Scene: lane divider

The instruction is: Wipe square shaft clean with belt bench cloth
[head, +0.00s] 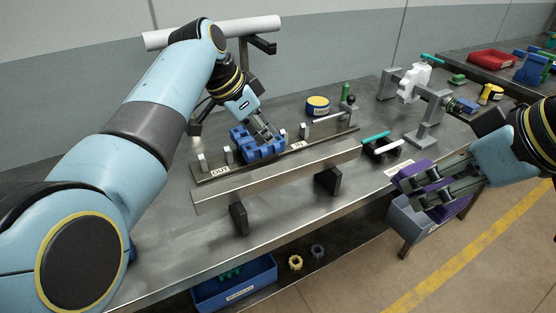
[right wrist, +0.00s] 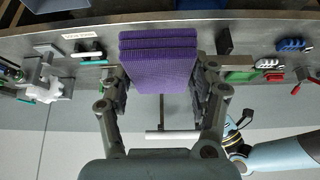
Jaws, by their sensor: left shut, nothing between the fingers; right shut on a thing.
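The square shaft (head: 275,177) is a long grey bar lying across black supports near the front edge of the bench. A folded purple cloth (head: 416,171) is in my right gripper (head: 424,191), off the shaft's right end, above a grey bin. In the right wrist view the cloth (right wrist: 158,68) sits between both fingers of that gripper. My left gripper (head: 270,134) is shut and empty, pointing down at a blue block (head: 257,147) behind the shaft. Whether it touches the block is unclear. The shaft's surface marks are too small to tell.
The grey bin (head: 407,218) hangs at the bench's front right edge. A labelled rail (head: 222,172) with small posts runs behind the shaft. A black holder (head: 382,151) with teal and white sticks stands right of the shaft. A grey fixture (head: 428,120) stands further back.

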